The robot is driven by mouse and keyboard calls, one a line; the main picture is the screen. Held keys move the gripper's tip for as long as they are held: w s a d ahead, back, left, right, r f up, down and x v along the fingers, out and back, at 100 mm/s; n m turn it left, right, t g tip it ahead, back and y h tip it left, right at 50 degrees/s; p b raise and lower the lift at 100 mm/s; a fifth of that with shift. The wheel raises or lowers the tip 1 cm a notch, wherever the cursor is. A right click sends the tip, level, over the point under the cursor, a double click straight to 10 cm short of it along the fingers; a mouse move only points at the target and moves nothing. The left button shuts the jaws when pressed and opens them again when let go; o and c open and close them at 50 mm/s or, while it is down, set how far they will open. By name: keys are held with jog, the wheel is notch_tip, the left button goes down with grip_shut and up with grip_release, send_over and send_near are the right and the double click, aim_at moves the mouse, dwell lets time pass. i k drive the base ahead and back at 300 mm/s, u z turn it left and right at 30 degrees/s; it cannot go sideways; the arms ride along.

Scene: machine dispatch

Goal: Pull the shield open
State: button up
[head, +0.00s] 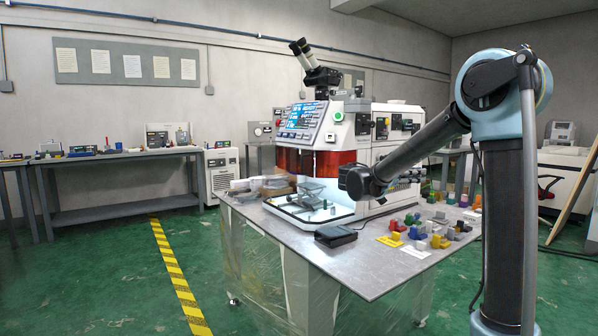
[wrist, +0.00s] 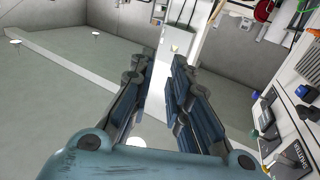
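The shield (head: 298,161) is an orange-red see-through panel on the front of the white machine (head: 385,146), below its screen. A lit work space with a small metal stage (head: 312,190) shows beneath it. My arm reaches in from the right in the head view. Its dark end, with my gripper (head: 357,182), is in front of the machine's right part, and I cannot tell its distance to the shield. In the wrist view my gripper (wrist: 160,65) has its two fingers apart with nothing between them. The shield cannot be made out in the wrist view.
The machine stands on a grey table (head: 365,266). A black box (head: 335,235) lies near its front edge, and several coloured parts (head: 425,232) lie to the right. Boxes (head: 262,184) sit left of the work space. Green floor with a yellow-striped line (head: 178,275) is clear at left.

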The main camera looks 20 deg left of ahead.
aim_at(290, 159)
jog(key=u, duration=0.95)
jog(key=i, duration=0.5)
jog(key=u, duration=0.25)
